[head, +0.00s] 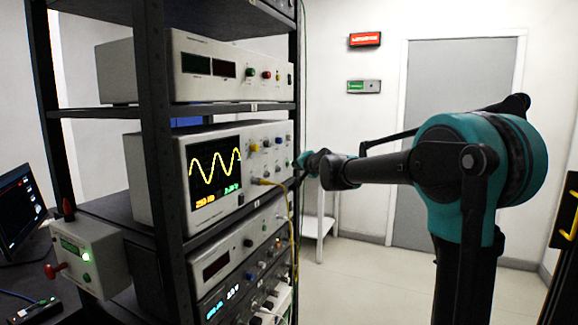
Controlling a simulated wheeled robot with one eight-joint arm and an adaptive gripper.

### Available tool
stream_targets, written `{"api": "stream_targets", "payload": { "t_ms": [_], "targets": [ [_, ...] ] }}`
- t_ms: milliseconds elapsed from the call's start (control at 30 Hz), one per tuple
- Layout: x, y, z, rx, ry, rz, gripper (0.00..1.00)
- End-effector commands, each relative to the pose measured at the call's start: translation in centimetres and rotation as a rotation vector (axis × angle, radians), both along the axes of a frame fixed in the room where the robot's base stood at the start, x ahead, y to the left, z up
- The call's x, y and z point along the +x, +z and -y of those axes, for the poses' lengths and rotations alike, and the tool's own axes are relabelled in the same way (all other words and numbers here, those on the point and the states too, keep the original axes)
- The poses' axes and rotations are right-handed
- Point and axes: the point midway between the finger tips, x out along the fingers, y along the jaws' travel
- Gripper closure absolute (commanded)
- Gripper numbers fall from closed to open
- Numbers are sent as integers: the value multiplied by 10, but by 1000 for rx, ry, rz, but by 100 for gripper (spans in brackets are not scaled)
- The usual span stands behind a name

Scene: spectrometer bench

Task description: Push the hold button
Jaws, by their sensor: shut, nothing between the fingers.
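The oscilloscope (170,165) stands on the middle shelf of the rack, its lit screen (214,173) showing a yellow wave. Its front panel to the right of the screen carries several small knobs and buttons, one of them yellow (254,147). Their labels are too small to read, so I cannot tell which is the hold button. My gripper (299,166) is small in the picture, at the right edge of the oscilloscope's front. It is shut and empty. I cannot tell whether it touches the panel, and it may hide part of it.
A grey instrument (215,65) sits on the shelf above, and more instruments (215,265) sit below. A yellow cable (290,225) hangs from the oscilloscope's front. A box with a green light (92,252) stands left of the black rack post (155,120). Floor is clear before the door (455,90).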

Motion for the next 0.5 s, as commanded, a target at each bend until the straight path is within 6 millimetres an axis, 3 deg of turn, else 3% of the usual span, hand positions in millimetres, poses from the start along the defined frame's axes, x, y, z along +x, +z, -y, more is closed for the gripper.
{"api": "stream_targets", "payload": {
  "t_ms": [500],
  "targets": [
    [-14,0,40,0,-2,-1,100]
  ]
}}
